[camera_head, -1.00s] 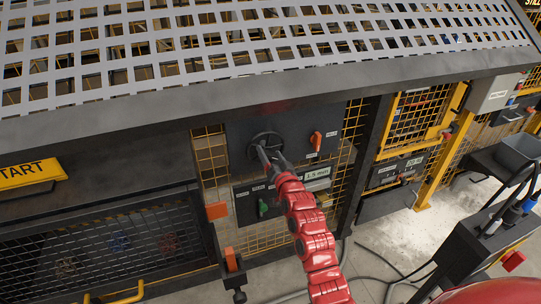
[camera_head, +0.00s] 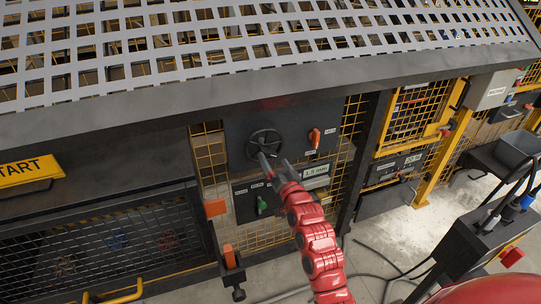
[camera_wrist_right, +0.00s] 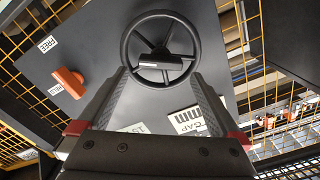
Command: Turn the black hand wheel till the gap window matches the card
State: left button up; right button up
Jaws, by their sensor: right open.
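The black hand wheel (camera_head: 265,145) is mounted on a dark panel (camera_head: 235,120) under the mesh top. It shows whole in the right wrist view (camera_wrist_right: 160,52), with several spokes and a dark bar across its hub. My right gripper (camera_head: 273,163) is open in front of the wheel's lower part; the right wrist view shows its two fingers (camera_wrist_right: 162,85) apart, reaching toward the rim. Contact with the rim cannot be told. The gap window (camera_head: 315,171) sits below right of the wheel and reads about 1.5 mm, blurred. I cannot identify the card. My left gripper is not in view.
An orange lever (camera_head: 314,137) sits right of the wheel, labelled HELD and FREE in the wrist view. A green knob (camera_head: 262,206) is below left. The perforated top (camera_head: 250,84) overhangs the panel. A yellow START sign (camera_head: 30,171) is at left.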

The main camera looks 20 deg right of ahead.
jog(key=s+b, duration=0.1)
jog(key=s, duration=1.1)
jog(key=shift+d, duration=0.2)
